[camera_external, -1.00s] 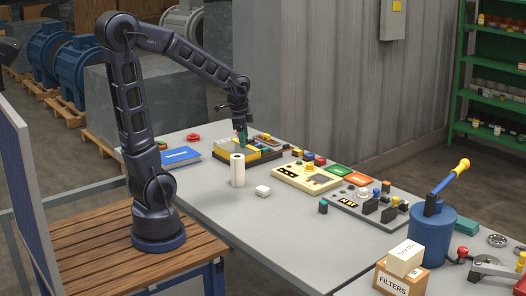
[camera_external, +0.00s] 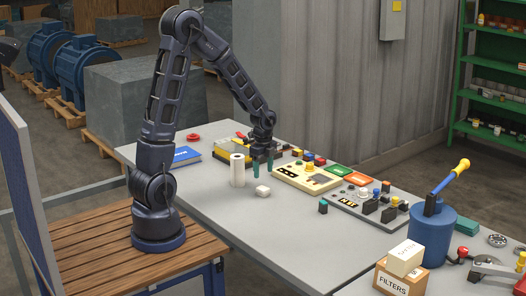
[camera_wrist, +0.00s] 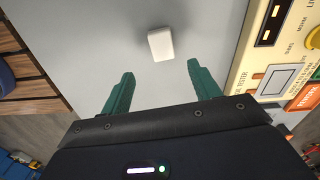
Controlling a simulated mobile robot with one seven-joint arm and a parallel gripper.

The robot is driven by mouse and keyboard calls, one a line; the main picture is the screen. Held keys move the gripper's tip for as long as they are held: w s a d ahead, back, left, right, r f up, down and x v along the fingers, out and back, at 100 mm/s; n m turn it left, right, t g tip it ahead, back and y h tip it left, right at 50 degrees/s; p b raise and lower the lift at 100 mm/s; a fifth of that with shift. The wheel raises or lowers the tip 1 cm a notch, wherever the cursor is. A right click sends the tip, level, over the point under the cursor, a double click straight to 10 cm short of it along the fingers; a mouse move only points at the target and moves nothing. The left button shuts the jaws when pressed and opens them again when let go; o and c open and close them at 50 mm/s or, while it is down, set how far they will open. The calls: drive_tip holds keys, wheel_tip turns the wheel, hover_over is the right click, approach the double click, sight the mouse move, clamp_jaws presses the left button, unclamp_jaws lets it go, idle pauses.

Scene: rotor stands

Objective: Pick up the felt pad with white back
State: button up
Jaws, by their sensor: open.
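A small white block-shaped pad (camera_external: 262,190) lies on the grey table, in front of the white roll; I take it for the felt pad with white back. In the wrist view the pad (camera_wrist: 160,44) is near the top middle, just beyond the gap between my fingertips. My gripper (camera_external: 263,176) is open, its teal fingers pointing down above the table behind the pad. In the wrist view my gripper (camera_wrist: 160,70) shows both fingers spread with nothing between them.
A white roll (camera_external: 237,170) stands upright close to the left of my fingers. A cream tester panel (camera_external: 300,178) lies to the right. A yellow-and-black case (camera_external: 232,150) and a blue book (camera_external: 182,156) are behind. The table's front is clear.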

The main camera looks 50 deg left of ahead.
sight(264, 188)
drive_tip(key=shift+w+a+f, duration=0.1)
drive_tip(key=shift+w+f, duration=0.05)
drive_tip(key=shift+f, duration=2.1)
drive_tip(key=shift+w+f, duration=0.1)
drive_tip(key=shift+f, duration=2.15)
drive_tip(key=c, duration=1.1)
drive_tip(key=shift+o, duration=0.2)
